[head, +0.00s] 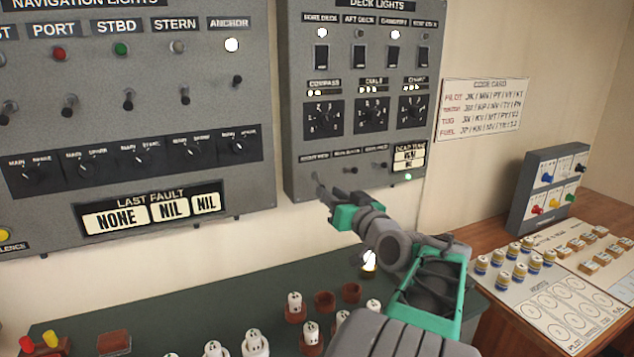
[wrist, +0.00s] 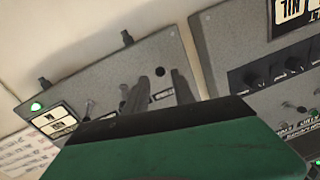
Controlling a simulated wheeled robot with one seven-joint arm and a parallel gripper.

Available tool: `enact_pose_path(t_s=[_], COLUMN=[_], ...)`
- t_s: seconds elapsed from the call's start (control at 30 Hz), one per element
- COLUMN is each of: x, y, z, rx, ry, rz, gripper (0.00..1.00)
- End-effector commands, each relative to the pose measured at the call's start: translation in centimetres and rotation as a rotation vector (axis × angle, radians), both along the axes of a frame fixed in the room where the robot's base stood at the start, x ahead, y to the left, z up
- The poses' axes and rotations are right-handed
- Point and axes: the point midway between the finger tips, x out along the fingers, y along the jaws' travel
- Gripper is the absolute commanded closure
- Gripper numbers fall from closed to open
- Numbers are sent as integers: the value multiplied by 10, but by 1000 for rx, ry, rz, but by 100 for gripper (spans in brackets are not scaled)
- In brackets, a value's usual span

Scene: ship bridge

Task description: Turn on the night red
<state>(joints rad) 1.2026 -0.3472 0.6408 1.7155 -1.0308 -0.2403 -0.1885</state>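The deck lights panel (head: 352,100) is a grey wall box. Along its bottom is a row of small toggle switches; the leftmost label (head: 314,156) is too small to read surely but may be the night red. Two other toggles, a middle one (head: 350,170) and a right one (head: 381,165), show beside it. My gripper (head: 319,186) is at the panel's lower left, its tip over the place below the leftmost label, hiding that switch. In the wrist view my grey fingers (wrist: 150,94) are against the upside-down panel (wrist: 110,80); whether they touch a switch is unclear.
The navigation lights panel (head: 130,110) is on the left, across a narrow wall gap. A green lamp (head: 408,177) glows at the deck panel's lower right. Below, a dark green counter (head: 200,300) carries white pegs and brown sockets. A wooden desk (head: 490,255) is at right.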

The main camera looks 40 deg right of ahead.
Motion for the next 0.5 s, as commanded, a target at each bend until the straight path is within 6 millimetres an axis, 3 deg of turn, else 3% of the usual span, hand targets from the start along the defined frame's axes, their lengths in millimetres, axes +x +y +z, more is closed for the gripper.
enact_pose_path(t_s=[0.2,0.5], x=[41,53], y=[-7,-11], z=[2,-1], rx=[2,1], ry=[2,3], rz=[4,0], gripper=[69,69])
